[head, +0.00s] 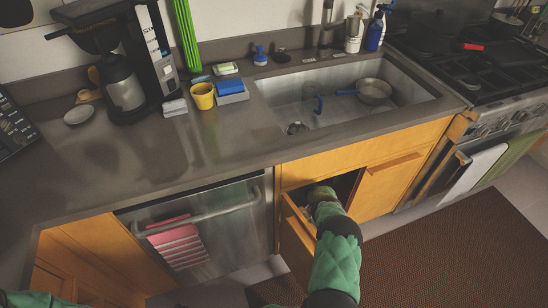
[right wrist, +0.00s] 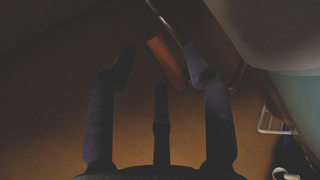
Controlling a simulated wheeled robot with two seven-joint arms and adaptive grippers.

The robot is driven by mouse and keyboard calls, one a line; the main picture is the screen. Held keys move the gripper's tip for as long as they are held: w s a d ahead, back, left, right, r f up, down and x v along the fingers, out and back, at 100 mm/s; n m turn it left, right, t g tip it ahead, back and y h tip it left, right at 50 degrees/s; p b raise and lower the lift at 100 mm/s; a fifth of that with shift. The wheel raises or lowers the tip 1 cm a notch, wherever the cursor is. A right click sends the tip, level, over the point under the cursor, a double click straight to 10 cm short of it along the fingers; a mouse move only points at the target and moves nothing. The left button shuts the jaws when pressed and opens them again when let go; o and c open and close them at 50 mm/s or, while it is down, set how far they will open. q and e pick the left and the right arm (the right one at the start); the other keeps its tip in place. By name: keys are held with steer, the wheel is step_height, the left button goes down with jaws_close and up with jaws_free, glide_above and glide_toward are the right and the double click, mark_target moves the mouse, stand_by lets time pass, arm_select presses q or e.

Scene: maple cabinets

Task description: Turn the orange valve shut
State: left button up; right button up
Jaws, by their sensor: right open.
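The orange valve shows in the dim right wrist view as an orange-red handle (right wrist: 168,62) on a thin metal pipe (right wrist: 160,16). My right gripper (right wrist: 155,68) is open, with its dark fingers spread. The handle lies between the fingertips in the picture, closer to the right finger; I cannot tell whether they touch. In the head view my right arm reaches into the open cabinet (head: 293,213) under the sink, and the fingertips and valve are hidden inside. My left gripper is not in view; only a bit of green sleeve shows at the bottom left.
The sink (head: 420,86) holds a pan (head: 374,91). The open cabinet door (head: 297,240) stands left of my right arm. A dishwasher (head: 215,220) with a striped towel (head: 178,243) is further left. In the wrist view a pale rounded shape (right wrist: 285,35) crowds the upper right.

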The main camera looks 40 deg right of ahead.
steer(key=shift+x, duration=0.8)
steer(key=shift+c, duration=0.3)
jaws_close()
